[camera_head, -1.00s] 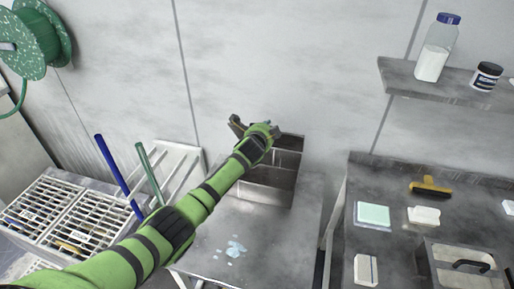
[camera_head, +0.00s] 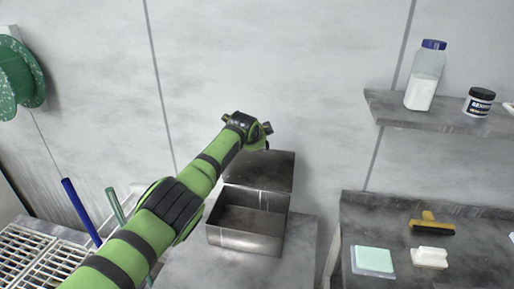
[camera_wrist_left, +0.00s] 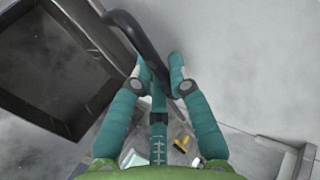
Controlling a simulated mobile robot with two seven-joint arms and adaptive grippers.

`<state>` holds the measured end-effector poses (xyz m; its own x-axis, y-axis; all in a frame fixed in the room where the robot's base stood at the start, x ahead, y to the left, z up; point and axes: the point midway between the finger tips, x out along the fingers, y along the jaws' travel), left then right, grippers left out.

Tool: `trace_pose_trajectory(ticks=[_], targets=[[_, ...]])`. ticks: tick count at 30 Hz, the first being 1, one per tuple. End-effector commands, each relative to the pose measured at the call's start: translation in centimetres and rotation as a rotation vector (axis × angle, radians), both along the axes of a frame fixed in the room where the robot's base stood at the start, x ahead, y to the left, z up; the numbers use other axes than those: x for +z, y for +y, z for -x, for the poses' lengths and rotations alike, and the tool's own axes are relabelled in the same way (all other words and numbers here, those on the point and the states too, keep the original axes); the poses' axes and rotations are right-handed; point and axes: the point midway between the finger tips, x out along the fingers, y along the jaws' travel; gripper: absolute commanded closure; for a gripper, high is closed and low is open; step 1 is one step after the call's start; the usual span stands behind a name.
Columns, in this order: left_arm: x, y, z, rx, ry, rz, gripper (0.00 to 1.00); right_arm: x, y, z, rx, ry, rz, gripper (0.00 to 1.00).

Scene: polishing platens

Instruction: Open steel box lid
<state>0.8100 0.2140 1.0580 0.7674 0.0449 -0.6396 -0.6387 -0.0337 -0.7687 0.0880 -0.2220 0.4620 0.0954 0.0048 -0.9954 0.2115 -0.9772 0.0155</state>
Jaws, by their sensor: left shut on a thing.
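The grey steel box (camera_head: 245,242) sits on a metal table at the centre of the head view. Its interior shows and its lid (camera_head: 270,170) stands raised at the back, near the wall. My left gripper (camera_head: 268,128) is above the lid's upper edge; the arm partly covers the lid's left side. In the left wrist view, the teal fingers (camera_wrist_left: 160,72) are shut around a dark curved handle (camera_wrist_left: 137,35). A dark rimmed steel recess (camera_wrist_left: 50,65) lies left of the handle; I cannot tell whether it is lid or box. My right gripper is out of view.
The right bench holds a green pad (camera_head: 373,262), a white block (camera_head: 429,258) and a yellow-handled brush (camera_head: 432,224). A shelf (camera_head: 440,118) above carries a bottle and a jar. White racks (camera_head: 25,255) stand left. The wall is close behind the box.

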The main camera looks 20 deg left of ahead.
Motion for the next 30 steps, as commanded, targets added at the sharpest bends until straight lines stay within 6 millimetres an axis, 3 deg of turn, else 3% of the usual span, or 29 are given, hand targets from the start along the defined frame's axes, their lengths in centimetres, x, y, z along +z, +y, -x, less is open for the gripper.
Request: trace_pose_trajectory(ticks=[24,25,26,27,30], targets=[[0.43,-0.03,-0.22,-0.004,0.028,-0.002,1.00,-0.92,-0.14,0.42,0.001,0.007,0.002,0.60],[0.44,-0.03,-0.22,-0.004,0.028,-0.002,0.74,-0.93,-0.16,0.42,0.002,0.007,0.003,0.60],[0.45,-0.03,-0.22,-0.004,0.028,-0.002,0.62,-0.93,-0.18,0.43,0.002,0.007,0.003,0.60],[0.43,-0.04,-0.22,-0.003,0.028,-0.001,0.56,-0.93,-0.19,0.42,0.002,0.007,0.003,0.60],[0.37,-0.10,-0.20,-0.003,0.029,0.001,0.56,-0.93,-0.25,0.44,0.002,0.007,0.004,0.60]])
